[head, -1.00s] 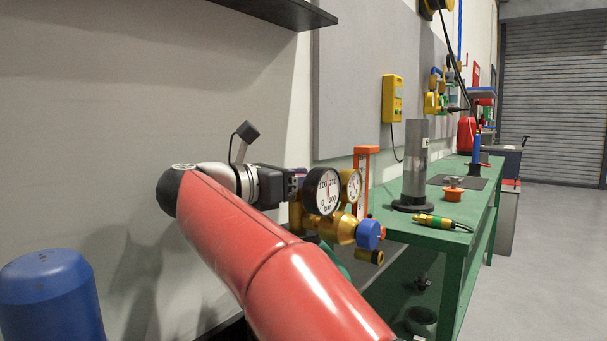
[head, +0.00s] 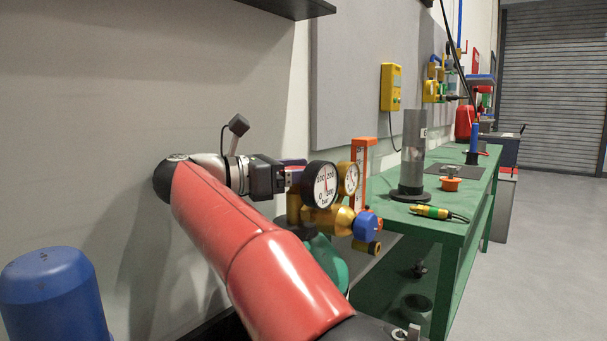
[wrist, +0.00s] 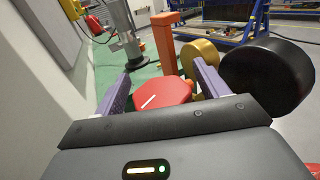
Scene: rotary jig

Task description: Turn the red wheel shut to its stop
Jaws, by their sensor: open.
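The red wheel (wrist: 163,95) is a faceted red knob with a white line on its face. In the wrist view it sits between the two purple fingers of my gripper (wrist: 161,70). The fingers are open, one on each side of it; I cannot tell whether either touches it. In the head view, my gripper (head: 287,178) is at the left side of the brass regulator (head: 325,219), and only a sliver of red, probably the wheel, shows above it. The rest of the wheel is hidden there.
A black-rimmed gauge (head: 320,186) and a smaller brass gauge (head: 348,178) stand close right of my gripper. A blue knob (head: 366,226) is on the regulator's right. An orange post (head: 359,170) and a green bench (head: 460,200) are behind. A blue cylinder (head: 52,300) stands lower left.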

